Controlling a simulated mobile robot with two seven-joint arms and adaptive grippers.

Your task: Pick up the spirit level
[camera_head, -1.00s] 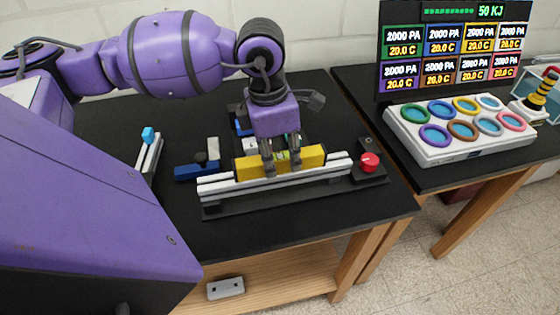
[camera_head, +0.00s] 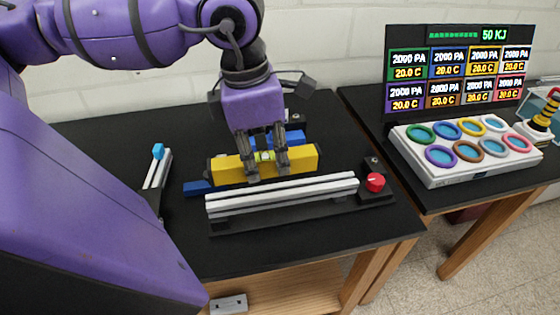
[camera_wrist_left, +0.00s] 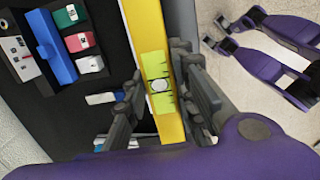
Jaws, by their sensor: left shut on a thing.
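The yellow spirit level (camera_head: 301,160) is in the head view, above and behind the silver extrusion. My left gripper (camera_head: 268,172) is shut on it near its middle, with one finger each side of the green vial. In the left wrist view the level (camera_wrist_left: 139,22) runs between the two fingers of the gripper (camera_wrist_left: 163,100), and its round vial shows. The level looks raised off the extrusion; the exact gap cannot be told.
The silver extrusion (camera_head: 325,187) lies on the black table with a red knob (camera_head: 375,182) at its right end. A blue piece (camera_head: 198,187) and a shorter extrusion with a blue tip (camera_head: 158,152) lie left. A panel of coloured rings (camera_head: 465,150) stands on the right table.

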